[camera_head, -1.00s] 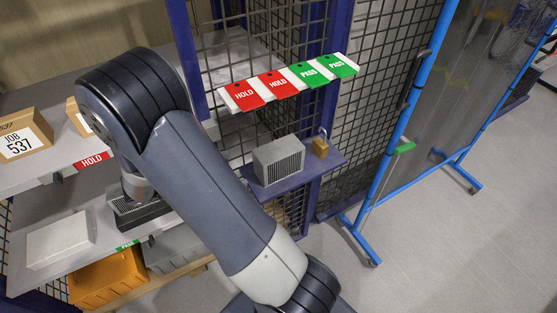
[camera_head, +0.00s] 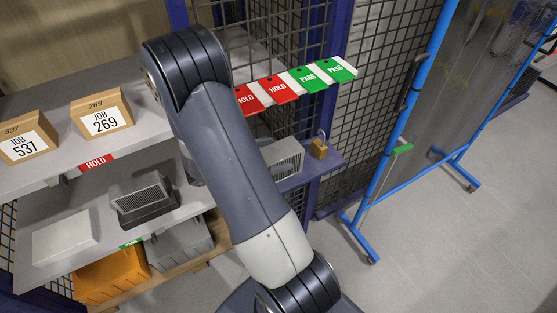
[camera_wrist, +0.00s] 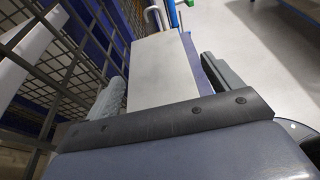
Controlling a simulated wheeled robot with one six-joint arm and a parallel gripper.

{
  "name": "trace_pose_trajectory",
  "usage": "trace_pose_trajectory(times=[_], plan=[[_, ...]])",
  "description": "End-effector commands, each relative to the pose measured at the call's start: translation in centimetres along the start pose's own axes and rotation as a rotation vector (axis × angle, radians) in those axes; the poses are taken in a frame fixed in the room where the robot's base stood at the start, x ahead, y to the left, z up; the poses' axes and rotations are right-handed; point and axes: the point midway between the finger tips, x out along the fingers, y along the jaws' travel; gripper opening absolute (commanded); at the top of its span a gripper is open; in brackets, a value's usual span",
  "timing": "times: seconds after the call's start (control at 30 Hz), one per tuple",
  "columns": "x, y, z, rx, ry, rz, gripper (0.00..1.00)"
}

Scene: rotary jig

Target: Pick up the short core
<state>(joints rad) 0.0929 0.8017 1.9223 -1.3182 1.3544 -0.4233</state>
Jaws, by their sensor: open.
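A grey block with a grille face (camera_head: 287,156), a core, sits on the small blue ledge, partly hidden by my arm in the head view. In the wrist view a pale, flat-topped block (camera_wrist: 158,65) lies between the fingers of my gripper (camera_wrist: 165,75); it appears to be this same core. The fingers are open, one on each side, and I cannot tell whether they touch it. A second grey grille-faced core (camera_head: 141,198) sits in a dark holder on the left lower shelf. Which core is shorter is hard to tell. My gripper is hidden behind my arm in the head view.
A brass padlock (camera_head: 320,148) stands at the ledge's right. Red HOLD and green PASS tags (camera_head: 308,75) hang above it, before the mesh wall. Boxes marked JOB 537 (camera_head: 27,140) and JOB 269 (camera_head: 101,115) are on the upper shelf. Open floor lies right.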

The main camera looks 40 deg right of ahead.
Motion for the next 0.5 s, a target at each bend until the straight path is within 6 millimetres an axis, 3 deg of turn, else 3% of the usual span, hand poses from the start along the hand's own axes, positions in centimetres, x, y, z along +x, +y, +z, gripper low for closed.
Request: trace_pose_trajectory(times=[0.23, 0.5], plan=[[0.24, -0.01, -0.04, 0.0, 0.001, 0.0, 0.86], [0.21, -0.01, -0.03, 0.0, 0.0, 0.0, 0.65]])
